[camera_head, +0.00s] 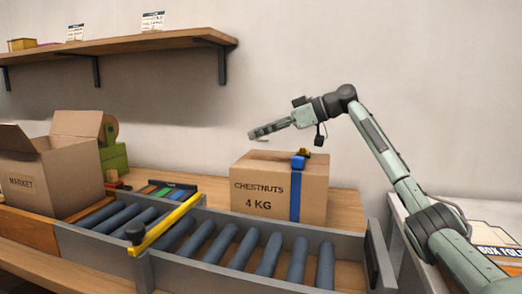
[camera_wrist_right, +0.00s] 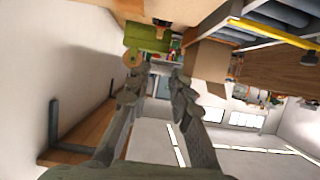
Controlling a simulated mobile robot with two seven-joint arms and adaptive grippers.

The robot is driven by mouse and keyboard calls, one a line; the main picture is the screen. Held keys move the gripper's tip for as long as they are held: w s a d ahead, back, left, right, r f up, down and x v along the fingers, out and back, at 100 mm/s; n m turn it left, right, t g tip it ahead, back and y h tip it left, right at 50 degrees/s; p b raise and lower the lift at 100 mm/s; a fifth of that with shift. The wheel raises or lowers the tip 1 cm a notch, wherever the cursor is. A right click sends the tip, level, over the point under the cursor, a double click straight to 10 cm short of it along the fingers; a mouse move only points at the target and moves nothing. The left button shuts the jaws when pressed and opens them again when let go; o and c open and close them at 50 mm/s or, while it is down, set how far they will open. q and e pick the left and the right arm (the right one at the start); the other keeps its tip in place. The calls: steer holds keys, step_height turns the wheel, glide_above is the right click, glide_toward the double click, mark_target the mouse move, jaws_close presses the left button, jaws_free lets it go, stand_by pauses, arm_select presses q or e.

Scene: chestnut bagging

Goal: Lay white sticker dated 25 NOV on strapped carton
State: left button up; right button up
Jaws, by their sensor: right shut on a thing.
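The strapped carton (camera_head: 265,188) stands upright behind the roller conveyor, marked CHESTNUTS 4 KG. A blue strap (camera_head: 295,195) runs down its front, with a blue piece at the top edge. My right gripper (camera_head: 258,133) is above the carton's left part, apart from it, pointing left. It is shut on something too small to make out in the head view. In the right wrist view my gripper (camera_wrist_right: 157,92) shows its two fingers, but what they hold cannot be made out. I cannot identify a white sticker dated 25 NOV. My left gripper is not in view.
An open carton marked MARKET (camera_head: 60,172) stands at the left beside a green tape dispenser (camera_head: 114,160). A yellow bar (camera_head: 165,225) crosses the rollers (camera_head: 245,248). A wall shelf (camera_head: 130,45) holds white cards. A BOX FOLD sheet (camera_head: 500,250) lies at the right.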

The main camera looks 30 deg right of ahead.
mark_target(261, 164)
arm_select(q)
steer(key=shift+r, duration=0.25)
arm_select(e)
steer(key=shift+f, duration=2)
steer(key=shift+f, duration=0.25)
steer(key=shift+f+b, duration=0.4)
steer(key=o, duration=0.9)
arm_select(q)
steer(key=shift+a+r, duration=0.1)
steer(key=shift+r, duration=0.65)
arm_select(e)
steer(key=shift+r, duration=0.1)
